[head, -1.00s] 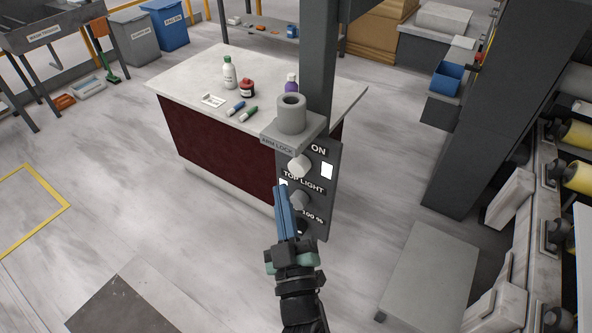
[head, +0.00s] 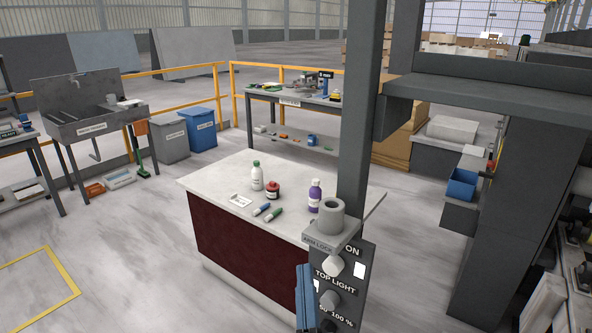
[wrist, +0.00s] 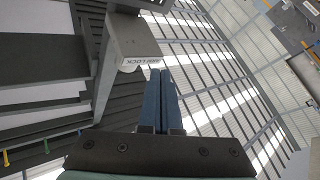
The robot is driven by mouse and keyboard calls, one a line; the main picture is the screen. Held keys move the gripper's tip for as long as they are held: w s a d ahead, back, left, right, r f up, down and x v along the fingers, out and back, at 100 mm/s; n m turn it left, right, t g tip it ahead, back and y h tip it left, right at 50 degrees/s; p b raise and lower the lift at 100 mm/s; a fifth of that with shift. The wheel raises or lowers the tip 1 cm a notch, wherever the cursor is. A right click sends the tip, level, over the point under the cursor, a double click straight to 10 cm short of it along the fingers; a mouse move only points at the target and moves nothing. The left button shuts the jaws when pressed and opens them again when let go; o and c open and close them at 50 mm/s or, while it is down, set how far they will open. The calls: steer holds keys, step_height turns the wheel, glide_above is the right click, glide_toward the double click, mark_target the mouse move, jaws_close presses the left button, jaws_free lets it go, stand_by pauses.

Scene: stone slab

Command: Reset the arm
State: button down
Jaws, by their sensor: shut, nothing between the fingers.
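My gripper (head: 306,292) shows at the bottom of the head view as blue fingers pressed together, pointing up beside the control panel (head: 345,290). The rest of my arm is cut off by the lower edge. In the wrist view my gripper (wrist: 162,75) is shut and empty, its fingertips just below a grey bracket (wrist: 135,40) lettered "ARM LOCK". In the head view the arm lock bracket (head: 322,240) carries an empty grey cup (head: 331,215). I cannot tell whether the fingers touch the panel.
A slab-topped table (head: 225,179) holds a white bottle (head: 257,178), a red-black jar (head: 273,190), a purple bottle (head: 315,196) and two markers. A dark post (head: 365,120) rises behind the panel. A sink (head: 95,125) and bins stand at left. Open floor lies front left.

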steer(key=s+d+r+m+t+h, duration=0.1)
steer(key=s+r+m+t+h, duration=0.15)
steer(key=r, duration=1.35)
steer(key=s+r+m+t+h, duration=0.15)
steer(key=s+r+m, duration=0.25)
steer(key=r, duration=1.2)
steer(key=s+a+r+y, duration=0.2)
steer(key=s+r, duration=0.5)
steer(key=shift+r+n+t+y, duration=0.15)
steer(key=shift+n+t+y, duration=0.25)
steer(key=shift+n, duration=0.05)
